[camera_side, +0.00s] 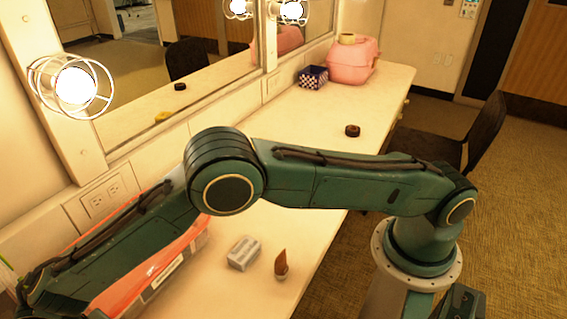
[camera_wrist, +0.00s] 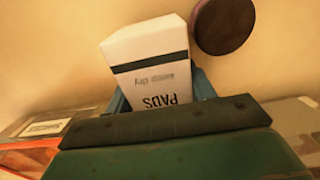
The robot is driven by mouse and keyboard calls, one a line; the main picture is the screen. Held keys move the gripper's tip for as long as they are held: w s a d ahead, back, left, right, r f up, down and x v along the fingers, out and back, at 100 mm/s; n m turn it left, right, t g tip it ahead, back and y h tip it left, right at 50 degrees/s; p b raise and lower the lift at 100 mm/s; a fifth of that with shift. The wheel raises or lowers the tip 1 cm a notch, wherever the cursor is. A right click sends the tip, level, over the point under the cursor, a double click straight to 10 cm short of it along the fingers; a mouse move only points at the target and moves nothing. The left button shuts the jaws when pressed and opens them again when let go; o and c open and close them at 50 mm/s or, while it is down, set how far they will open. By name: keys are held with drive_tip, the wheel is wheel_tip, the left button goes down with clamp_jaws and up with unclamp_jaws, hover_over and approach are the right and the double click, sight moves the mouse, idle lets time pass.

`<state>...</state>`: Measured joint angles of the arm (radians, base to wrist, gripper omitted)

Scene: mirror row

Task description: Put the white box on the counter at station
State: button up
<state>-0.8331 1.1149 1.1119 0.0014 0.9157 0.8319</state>
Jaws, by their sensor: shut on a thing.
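A white box (camera_wrist: 146,45) with a dark band and the printed word PADS shows upside down in the wrist view. My gripper (camera_wrist: 162,88) is shut on it, with blue-teal finger parts showing on both sides of the box's lower end. The near end of the box is hidden behind my gripper's dark body. In the side view my gripper is out of the picture past the lower left, and the held box does not show. The pale counter (camera_side: 318,118) runs along the mirrors.
A small grey-white block (camera_side: 243,252) and a brown pointed item (camera_side: 281,263) stand on the near counter. An orange case (camera_side: 180,262) lies partly behind my arm. Farther back are a dark round item (camera_side: 352,130), a checkered box (camera_side: 313,77) and a pink case (camera_side: 353,62).

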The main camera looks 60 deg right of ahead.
drive_tip(key=shift+f, duration=0.7)
drive_tip(key=shift+f, duration=0.1)
drive_tip(key=o, duration=1)
wheel_tip(320, 180, up, 12)
drive_tip(key=shift+r, duration=0.15)
idle(0.4)
